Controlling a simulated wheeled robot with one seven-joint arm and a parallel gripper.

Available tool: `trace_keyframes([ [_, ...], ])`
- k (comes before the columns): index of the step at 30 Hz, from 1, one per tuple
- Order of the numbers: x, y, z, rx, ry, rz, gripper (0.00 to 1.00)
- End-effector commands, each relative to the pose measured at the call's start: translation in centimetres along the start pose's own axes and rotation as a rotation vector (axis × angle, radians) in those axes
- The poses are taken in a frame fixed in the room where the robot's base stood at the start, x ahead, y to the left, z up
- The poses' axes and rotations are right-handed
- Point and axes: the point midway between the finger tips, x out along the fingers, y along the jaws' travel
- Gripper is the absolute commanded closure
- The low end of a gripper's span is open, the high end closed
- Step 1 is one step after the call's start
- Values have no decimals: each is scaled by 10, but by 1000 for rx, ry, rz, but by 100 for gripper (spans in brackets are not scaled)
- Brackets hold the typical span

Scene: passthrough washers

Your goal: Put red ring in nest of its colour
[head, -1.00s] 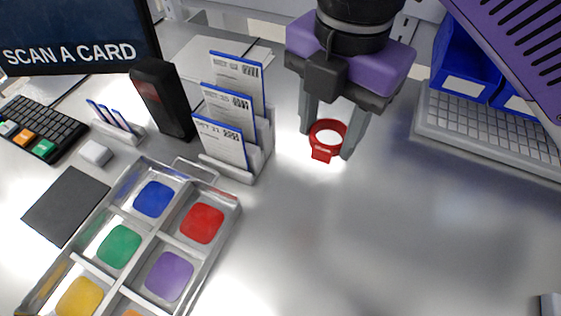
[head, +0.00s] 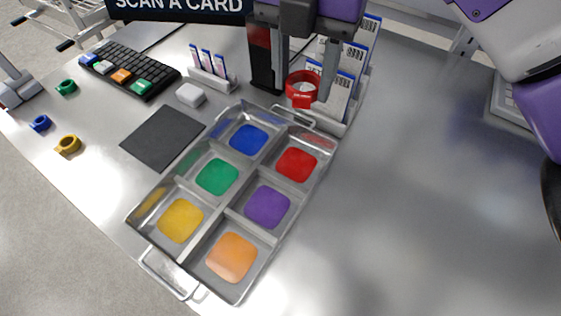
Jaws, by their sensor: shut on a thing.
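The red ring (head: 302,90) is held between the fingers of my gripper (head: 304,84). It hangs in the air in front of the card rack, beyond the far end of the tray. The metal tray (head: 238,297) has several nests with coloured pads. The red nest (head: 296,164) is at the tray's far right, empty, nearer the camera than the ring. Blue (head: 249,139), green (head: 216,176), purple (head: 267,207), yellow (head: 181,220) and orange (head: 231,257) nests are also empty.
The card rack (head: 343,112) and a black scanner (head: 264,62) stand close behind my gripper. Green (head: 66,87), blue (head: 40,123) and yellow (head: 68,145) rings lie at the left. A keyboard (head: 128,70) is at the upper left. The table right of the tray is clear.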

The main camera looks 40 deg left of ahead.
Motion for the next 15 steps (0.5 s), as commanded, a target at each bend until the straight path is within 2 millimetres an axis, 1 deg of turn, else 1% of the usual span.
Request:
trace_keyframes([
  [1, 13, 1, -2, -3, 5, 1, 98],
  [3, 30, 0, -2, -2, 6, 1, 98],
  [8, 67, 0, -1, -1, 4, -1, 98],
  [12, 101, 0, -1, -1, 3, -1, 98],
  [15, 121, 0, -1, -2, 3, -1, 98],
])
